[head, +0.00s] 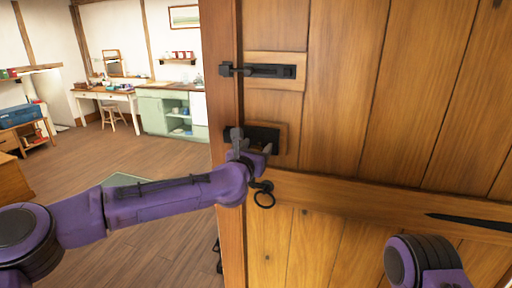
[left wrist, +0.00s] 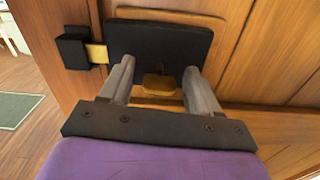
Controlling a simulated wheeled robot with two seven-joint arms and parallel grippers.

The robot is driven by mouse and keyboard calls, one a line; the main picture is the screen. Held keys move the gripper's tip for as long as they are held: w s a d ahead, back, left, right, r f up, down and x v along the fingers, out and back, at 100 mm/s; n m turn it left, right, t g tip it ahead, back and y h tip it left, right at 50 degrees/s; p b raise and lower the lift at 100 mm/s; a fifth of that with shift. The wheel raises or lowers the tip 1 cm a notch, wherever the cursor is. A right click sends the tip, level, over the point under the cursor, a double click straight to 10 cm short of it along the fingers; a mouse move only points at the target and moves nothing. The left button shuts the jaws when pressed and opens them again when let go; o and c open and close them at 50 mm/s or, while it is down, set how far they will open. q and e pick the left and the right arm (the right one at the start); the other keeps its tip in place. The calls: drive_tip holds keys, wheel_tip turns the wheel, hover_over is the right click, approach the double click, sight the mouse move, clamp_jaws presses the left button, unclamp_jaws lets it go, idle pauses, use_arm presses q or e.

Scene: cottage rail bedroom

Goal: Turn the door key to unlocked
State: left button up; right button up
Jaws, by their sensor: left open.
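The wooden door (head: 335,110) fills the right of the head view. A black lock case (head: 265,135) is mounted on it; it also fills the top of the left wrist view (left wrist: 160,42). A brass key (left wrist: 158,82) sticks out of the case's lower middle. A brass bolt (left wrist: 97,53) spans from the case to a black keeper (left wrist: 73,47) on the frame. My left gripper (head: 252,146) is open at the lock, one finger on each side of the key, with gaps visible. In the head view my gripper hides the key. My right gripper is out of view.
A black slide bolt (head: 270,71) sits above the lock, and a black ring handle (head: 264,195) hangs below it. The door post (head: 228,240) stands at left. Beyond it are open floor, a green cabinet (head: 155,112) and a desk (head: 105,93).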

use_arm(q)
drive_tip(key=c, duration=1.1)
drive_tip(key=shift+o, duration=0.3)
